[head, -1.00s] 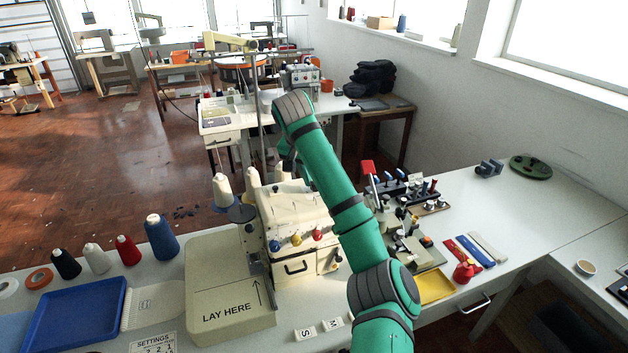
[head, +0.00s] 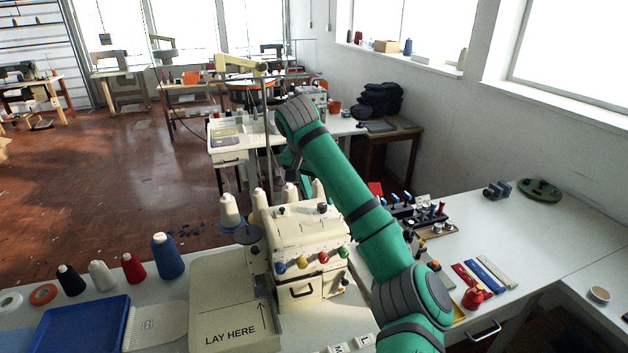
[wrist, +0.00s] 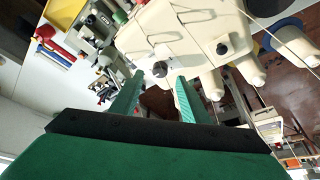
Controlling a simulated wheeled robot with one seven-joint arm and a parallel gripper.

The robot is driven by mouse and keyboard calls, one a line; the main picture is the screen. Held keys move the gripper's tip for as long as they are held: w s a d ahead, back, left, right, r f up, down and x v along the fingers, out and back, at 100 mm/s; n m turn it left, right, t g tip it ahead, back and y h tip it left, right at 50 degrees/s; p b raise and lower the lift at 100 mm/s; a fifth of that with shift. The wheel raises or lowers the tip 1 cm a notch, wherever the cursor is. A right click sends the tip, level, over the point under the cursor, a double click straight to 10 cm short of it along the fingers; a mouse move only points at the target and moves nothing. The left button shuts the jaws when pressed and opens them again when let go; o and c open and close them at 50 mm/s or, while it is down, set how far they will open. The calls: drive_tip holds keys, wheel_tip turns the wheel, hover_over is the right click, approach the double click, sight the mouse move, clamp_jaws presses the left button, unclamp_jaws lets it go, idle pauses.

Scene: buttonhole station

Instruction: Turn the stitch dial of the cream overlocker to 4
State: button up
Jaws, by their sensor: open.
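The cream overlocker (head: 300,229) stands on the white table in the head view, with blue, yellow, red and green knobs across its front. Small dark knobs sit on its top, one of them (head: 322,208) near the right. In the wrist view the overlocker (wrist: 195,25) fills the upper middle, with one black knob (wrist: 222,48) right of the fingers and another (wrist: 160,68) showing between the fingertips. I cannot read any dial number. My gripper (wrist: 157,90) is open with nothing held; its fingers point towards the overlocker, apparently short of it. My arm hides it in the head view.
Thread cones stand behind the overlocker, near a thin upright pole. A tray marked LAY HERE (head: 231,322) lies to its left, with a blue tray (head: 83,325) further left. Tool racks (head: 415,215) stand to the right. The right part of the table is mostly clear.

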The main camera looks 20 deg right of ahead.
drive_tip(key=v, duration=0.6)
drive_tip(key=shift+r, duration=0.3)
drive_tip(key=shift+a+f, duration=0.1)
drive_tip(key=shift+a, duration=0.05)
